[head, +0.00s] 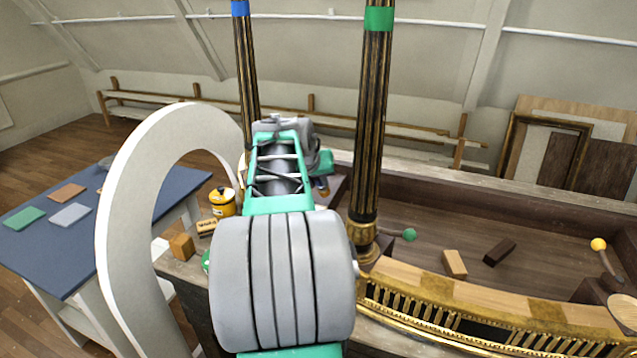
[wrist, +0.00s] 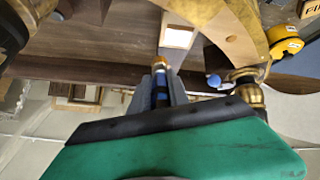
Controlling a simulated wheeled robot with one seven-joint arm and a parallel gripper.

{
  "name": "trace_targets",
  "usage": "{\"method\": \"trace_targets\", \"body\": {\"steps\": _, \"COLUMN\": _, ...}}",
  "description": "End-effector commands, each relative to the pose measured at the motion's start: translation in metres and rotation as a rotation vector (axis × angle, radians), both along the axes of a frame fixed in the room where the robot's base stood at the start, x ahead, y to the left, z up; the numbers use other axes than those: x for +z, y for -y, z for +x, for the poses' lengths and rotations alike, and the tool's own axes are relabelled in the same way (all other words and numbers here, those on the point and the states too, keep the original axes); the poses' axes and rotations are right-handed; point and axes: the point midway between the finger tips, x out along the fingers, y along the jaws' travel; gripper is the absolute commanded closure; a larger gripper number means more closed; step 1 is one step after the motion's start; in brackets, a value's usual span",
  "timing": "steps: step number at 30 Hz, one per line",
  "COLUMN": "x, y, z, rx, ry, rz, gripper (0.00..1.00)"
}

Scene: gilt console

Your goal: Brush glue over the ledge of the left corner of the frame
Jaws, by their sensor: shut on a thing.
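In the wrist view my gripper (wrist: 161,78) is shut on a brush (wrist: 160,94) with a blue handle and a copper-coloured collar. The brush's far end points at a small pale square patch (wrist: 178,38) edged in tan wood, beside a curved tan rail (wrist: 228,32). I cannot tell whether the bristles touch it or whether glue is on it. In the head view the gripper and brush are mostly hidden behind my arm. The gilt curved front (head: 450,318) of the frame shows at right; its left corner is hidden behind my arm. A yellow glue pot (head: 222,202) stands left of my arm.
Dark gilt columns with a green band (head: 372,120) and a blue band (head: 244,70) rise near my arm. A white arch (head: 125,190) stands close on the left. Small blocks (head: 455,263) and a green-knobbed pin (head: 409,235) are on the right. A blue-topped table (head: 100,235) is far left.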

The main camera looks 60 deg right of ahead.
Motion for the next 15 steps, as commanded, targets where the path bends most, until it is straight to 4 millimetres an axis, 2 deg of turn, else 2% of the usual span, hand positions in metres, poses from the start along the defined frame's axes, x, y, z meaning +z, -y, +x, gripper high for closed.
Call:
{"method": "trace_targets", "body": {"steps": 9, "x": 0.021, "y": -0.002, "z": 0.003, "rx": 0.005, "ry": 0.0, "rz": 0.0, "gripper": 1.0}}
{"method": "trace_targets", "body": {"steps": 15, "x": 0.026, "y": -0.002, "z": 0.003, "rx": 0.007, "ry": -0.001, "rz": 0.0, "gripper": 1.0}}
